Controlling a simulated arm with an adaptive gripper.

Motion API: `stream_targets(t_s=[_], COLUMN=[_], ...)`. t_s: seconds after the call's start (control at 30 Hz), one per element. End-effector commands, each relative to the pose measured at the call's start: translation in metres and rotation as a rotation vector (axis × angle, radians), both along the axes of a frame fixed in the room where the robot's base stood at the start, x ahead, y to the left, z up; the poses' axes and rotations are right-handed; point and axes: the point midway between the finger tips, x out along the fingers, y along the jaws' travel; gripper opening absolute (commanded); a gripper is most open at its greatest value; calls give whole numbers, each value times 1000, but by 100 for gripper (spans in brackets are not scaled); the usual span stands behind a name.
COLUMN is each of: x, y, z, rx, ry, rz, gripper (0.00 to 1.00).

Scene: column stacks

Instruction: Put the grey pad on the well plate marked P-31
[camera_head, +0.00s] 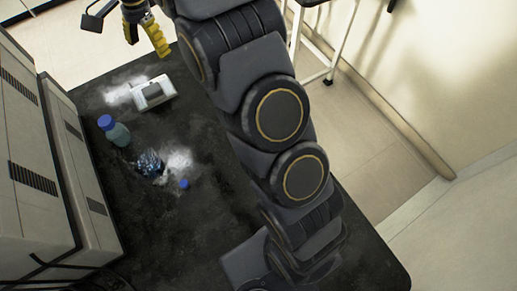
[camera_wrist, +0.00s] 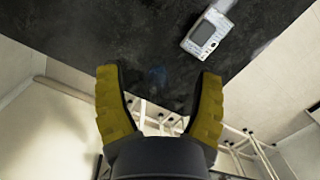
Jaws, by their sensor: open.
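A white block-like item with a grey face (camera_head: 153,92) lies on the dark table in the head view. It also shows at the upper right of the wrist view (camera_wrist: 203,37). I cannot tell whether its grey part is the grey pad, or whether it is a well plate. No P-31 mark is readable. My gripper (camera_head: 148,48) is at the top of the head view, beyond the table's far edge and apart from the white item. In the wrist view my gripper (camera_wrist: 158,75) has its yellow fingers spread wide with nothing between them.
A bottle with a blue cap (camera_head: 114,131) stands near large grey cabinets (camera_head: 35,170) on the left. A dark blue crumpled-looking item (camera_head: 150,163) and a small blue piece (camera_head: 184,184) lie nearer. The table (camera_head: 170,235) is clear at the front.

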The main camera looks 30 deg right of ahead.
Motion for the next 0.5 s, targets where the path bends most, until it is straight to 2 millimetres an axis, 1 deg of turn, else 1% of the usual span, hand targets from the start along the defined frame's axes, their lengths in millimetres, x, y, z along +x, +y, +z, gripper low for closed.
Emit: stream_targets(t_s=[0.03,0.07,0.1,0.17,0.2,0.23,0.37,0.4,0.47,0.5], x=[-21,-33,-51,-77,-96,-110,-172,-192,-222,-241], y=[-4,-6,-8,-12,-15,-17,-26,-28,-32,-34], z=[15,22,30,40,46,51,62,63,64,63], rx=[-3,-6,-7,-10,-12,-13,-14,-13,-12,-11], ry=[-4,-6,-4,-3,0,-1,7,11,14,18], rz=[65,109,167,254,312,356,545,603,690,747], gripper=[67,67,67,67,67,67,67,67,67,67])
